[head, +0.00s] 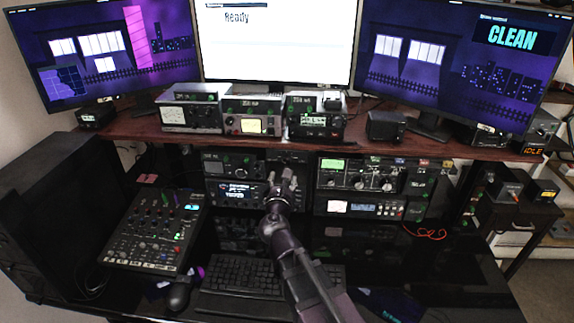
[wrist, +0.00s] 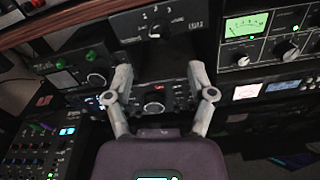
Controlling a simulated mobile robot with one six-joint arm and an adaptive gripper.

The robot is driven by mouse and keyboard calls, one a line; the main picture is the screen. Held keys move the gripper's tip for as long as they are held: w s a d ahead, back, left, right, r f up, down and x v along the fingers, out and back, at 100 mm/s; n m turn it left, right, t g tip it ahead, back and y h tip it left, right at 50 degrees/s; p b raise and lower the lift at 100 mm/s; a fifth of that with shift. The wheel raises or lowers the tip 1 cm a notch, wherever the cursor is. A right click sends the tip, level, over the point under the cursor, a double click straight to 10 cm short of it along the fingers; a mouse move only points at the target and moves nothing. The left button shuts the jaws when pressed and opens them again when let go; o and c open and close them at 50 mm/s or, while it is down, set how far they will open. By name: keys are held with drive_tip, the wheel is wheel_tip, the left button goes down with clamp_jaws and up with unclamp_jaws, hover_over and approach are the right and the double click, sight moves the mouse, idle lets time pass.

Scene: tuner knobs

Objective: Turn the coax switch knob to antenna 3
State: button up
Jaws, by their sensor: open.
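The coax switch (wrist: 185,24) is a dark box at the top of the wrist view, with white position numbers, of which 1, 2 and 3 can be made out. Its round dark knob (wrist: 155,31) sits below the numbers; I cannot tell clearly which one it points to. My gripper (wrist: 160,72) is open and empty, its two grey fingers spread below the knob and apart from it. In the head view my gripper (head: 281,181) is in front of the middle of the equipment, just below the switch box (head: 286,159), and hides part of that area.
A radio with a larger knob (wrist: 154,103) lies between my fingers in the wrist view. A tuner with a green meter (head: 347,174) stands to the right, and a mixer (head: 155,230) to the left. The wooden shelf (head: 250,140) overhangs above. A keyboard (head: 243,275) lies below.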

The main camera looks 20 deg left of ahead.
sight(286, 163)
drive_tip(key=x, duration=0.7)
drive_tip(key=shift+w, duration=0.15)
clamp_jaws()
